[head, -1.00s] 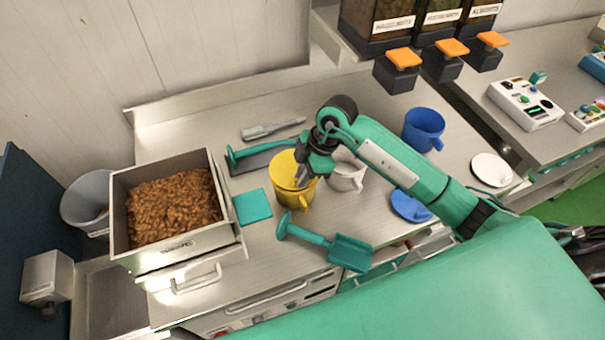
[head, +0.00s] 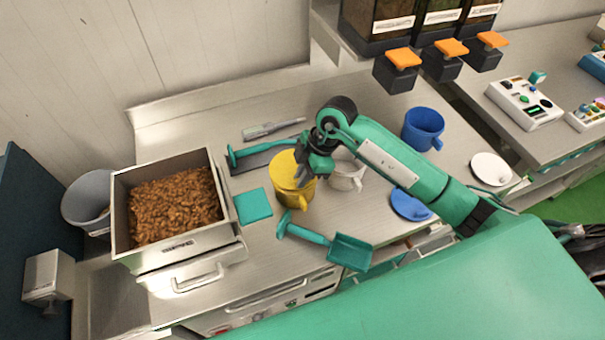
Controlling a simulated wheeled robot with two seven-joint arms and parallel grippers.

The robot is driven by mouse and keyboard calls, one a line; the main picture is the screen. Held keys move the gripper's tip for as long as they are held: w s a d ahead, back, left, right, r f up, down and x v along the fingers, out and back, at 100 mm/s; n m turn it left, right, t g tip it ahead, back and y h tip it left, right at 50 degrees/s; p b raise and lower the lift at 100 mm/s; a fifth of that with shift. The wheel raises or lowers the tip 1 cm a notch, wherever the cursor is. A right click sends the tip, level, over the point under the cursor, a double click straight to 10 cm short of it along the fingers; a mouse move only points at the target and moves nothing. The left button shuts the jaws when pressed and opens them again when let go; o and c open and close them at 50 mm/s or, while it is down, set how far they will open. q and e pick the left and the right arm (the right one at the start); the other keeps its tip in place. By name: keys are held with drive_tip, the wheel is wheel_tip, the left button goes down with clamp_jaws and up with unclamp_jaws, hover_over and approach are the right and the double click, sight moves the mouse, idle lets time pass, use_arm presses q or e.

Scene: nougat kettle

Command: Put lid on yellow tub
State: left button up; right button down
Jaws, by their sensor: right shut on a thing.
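The yellow tub (head: 294,198) stands upright on the steel counter, with its handle toward the front. A yellow lid (head: 284,166) covers its mouth. I cannot tell whether the lid is fully seated on the rim. My right gripper (head: 304,178) is over the tub's right side, pointing down and shut on the yellow lid. The gripper hides the right part of the lid and rim. My left gripper is not in view.
A white tub (head: 345,177) stands close at the right. A teal square (head: 253,206), teal scoop (head: 325,243) and teal-handled scraper (head: 255,158) lie around the yellow tub. Further off are a blue tub (head: 423,130), blue lid (head: 408,205), white lid (head: 491,168) and a filled steel bin (head: 180,247).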

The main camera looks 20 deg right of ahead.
drive_tip(key=shift+f, duration=0.45)
idle(1.3)
drive_tip(key=c, duration=0.9)
unclamp_jaws()
drive_tip(key=shift+c, duration=0.2)
drive_tip(key=shift+r+p, duration=0.1)
drive_tip(key=shift+p, duration=0.25)
drive_tip(key=shift+r+p, duration=3.1)
drive_tip(key=shift+r, duration=0.35)
drive_tip(key=shift+f, duration=0.1)
